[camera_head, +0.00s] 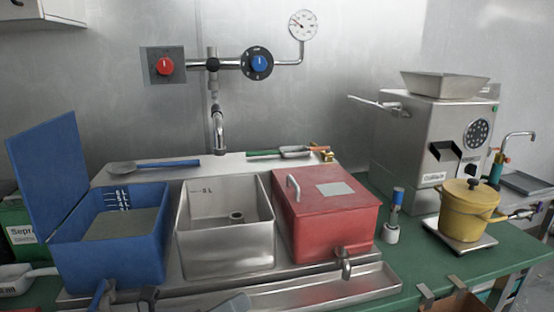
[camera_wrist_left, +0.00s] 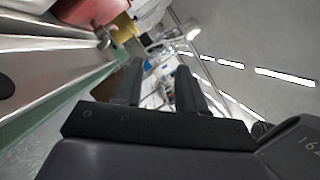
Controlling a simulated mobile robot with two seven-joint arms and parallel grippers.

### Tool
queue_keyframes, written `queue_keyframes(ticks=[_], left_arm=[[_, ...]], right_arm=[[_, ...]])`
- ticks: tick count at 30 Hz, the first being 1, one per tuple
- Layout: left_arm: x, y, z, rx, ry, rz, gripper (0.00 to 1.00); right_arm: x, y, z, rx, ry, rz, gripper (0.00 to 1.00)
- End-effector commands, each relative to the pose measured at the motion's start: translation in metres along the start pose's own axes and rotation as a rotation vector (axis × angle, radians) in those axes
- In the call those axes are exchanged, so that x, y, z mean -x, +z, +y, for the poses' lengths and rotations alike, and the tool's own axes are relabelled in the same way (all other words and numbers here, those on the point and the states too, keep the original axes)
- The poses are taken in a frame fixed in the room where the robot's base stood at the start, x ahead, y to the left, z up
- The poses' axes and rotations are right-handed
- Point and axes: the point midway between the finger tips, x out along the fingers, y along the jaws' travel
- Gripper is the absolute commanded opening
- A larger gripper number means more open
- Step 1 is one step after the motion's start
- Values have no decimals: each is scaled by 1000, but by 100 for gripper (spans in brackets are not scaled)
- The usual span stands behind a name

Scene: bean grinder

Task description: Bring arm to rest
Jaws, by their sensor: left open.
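My left gripper (camera_wrist_left: 158,72) shows in the left wrist view with its two dark fingers apart and nothing between them. In that view it points past the sinks toward the far part of the room. My right gripper is not seen in either view.
A steel basin (camera_head: 228,258) and a red lidded bin (camera_head: 325,228) stand beside the blue bin. A steel grinder (camera_head: 405,150) and a yellow pot (camera_head: 468,215) on a scale stand at the right. The green counter (camera_head: 420,265) has some bare room in front.

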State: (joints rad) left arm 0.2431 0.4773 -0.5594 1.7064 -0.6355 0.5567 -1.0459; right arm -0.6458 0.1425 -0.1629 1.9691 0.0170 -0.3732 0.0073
Motion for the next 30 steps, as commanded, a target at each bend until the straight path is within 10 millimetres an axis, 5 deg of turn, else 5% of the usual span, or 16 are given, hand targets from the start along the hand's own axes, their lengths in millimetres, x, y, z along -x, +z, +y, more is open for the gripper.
queue_keyframes(ticks=[8,18,24,30], left_arm=[[64,-24,46,872,251,-471,40],[194,-123,78,1798,479,-1155,40],[240,-168,70,2052,527,-1430,40],[249,-177,67,2102,534,-1491,40]], right_arm=[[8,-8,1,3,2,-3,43],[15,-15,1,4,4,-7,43],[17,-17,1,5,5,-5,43],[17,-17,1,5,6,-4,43]])
